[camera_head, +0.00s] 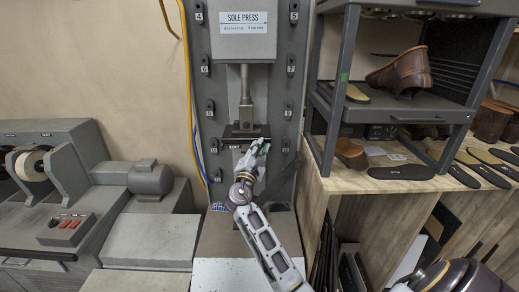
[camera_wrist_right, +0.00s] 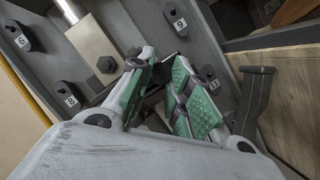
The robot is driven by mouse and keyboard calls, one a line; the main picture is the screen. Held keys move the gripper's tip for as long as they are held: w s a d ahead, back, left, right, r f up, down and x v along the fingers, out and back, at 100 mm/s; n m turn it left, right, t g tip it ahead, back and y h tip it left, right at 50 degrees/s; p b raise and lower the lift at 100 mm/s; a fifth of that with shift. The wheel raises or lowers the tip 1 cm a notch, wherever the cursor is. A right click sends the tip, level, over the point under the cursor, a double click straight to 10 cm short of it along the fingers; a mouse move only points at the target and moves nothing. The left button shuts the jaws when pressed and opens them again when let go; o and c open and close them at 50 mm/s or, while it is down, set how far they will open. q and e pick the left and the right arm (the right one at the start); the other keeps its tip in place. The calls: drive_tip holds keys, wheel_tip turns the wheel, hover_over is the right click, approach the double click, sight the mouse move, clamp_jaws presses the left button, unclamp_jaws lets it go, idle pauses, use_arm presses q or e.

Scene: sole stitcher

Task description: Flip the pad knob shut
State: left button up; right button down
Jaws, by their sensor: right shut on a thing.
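My right gripper (camera_head: 257,147) reaches up from below to the front of the sole press (camera_head: 243,42). My left gripper is not in view.
A dark lever (camera_head: 279,181) slants just right of my right gripper; it also shows in the right wrist view (camera_wrist_right: 254,98). Numbered knobs line both sides of the press. A shoe rack (camera_head: 345,85) stands at the right, a grey machine (camera_head: 70,190) at the left.

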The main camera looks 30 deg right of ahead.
drive_tip(key=shift+m+b, duration=0.3)
drive_tip(key=shift+m, duration=0.1)
drive_tip(key=shift+a+r+m+g+y+b, duration=0.15)
drive_tip(key=shift+m+g+b, duration=0.35)
drive_tip(key=shift+m, duration=0.85)
drive_tip(key=shift+d+m+g+y+b, duration=0.15)
drive_tip(key=shift+m+g+b, duration=0.4)
drive_tip(key=shift+m, duration=0.75)
drive_tip(key=shift+a+r+m+g+y+b, duration=0.15)
drive_tip(key=shift+m+g+b, duration=0.35)
drive_tip(key=shift+m, duration=0.85)
drive_tip(key=shift+f, duration=0.1)
drive_tip(key=c, duration=1.6)
unclamp_jaws()
drive_tip(key=shift+o, duration=0.2)
